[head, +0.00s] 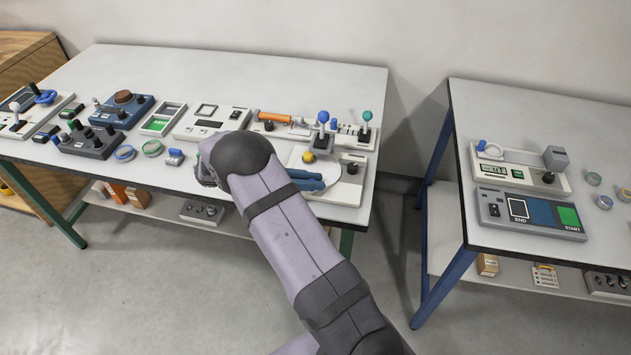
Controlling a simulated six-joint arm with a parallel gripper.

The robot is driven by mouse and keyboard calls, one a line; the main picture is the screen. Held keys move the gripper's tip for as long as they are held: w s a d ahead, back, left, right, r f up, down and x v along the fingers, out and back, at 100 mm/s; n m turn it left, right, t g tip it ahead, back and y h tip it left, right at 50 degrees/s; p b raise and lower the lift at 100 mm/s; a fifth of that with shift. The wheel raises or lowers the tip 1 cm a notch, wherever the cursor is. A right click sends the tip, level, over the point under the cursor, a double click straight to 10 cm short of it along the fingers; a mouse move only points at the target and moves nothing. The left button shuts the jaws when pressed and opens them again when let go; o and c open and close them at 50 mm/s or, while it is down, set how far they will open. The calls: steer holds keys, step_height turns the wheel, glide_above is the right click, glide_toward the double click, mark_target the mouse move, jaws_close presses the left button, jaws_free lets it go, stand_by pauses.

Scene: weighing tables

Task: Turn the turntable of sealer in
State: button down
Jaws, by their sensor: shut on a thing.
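The sealer (345,189) looks to be the pale machine at the front right corner of the left table. My arm bends over the table's front edge just left of the sealer.
A device with blue (323,117) and teal (366,116) ball-topped levers stands behind the sealer. Several panels and control boxes fill the left table (330,82). A gap separates it from the right table (490,97), which holds a panel (530,213) marked END and START.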

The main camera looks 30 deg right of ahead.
steer(key=shift+w+a+m+g+y+b, duration=0.35)
steer(key=shift+m+g+b, duration=0.1)
steer(key=shift+m+g, duration=0.3)
steer(key=shift+w+a+m+g+y+b, duration=0.25)
steer(key=shift+w+m+g+y+b, duration=0.15)
steer(key=shift+m+g, duration=0.35)
steer(key=c, duration=1.7)
jaws_free()
steer(key=shift+r, duration=0.15)
step_height(320, 180, up, 10)
steer(key=shift+f+b, duration=0.1)
steer(key=shift+b, duration=0.35)
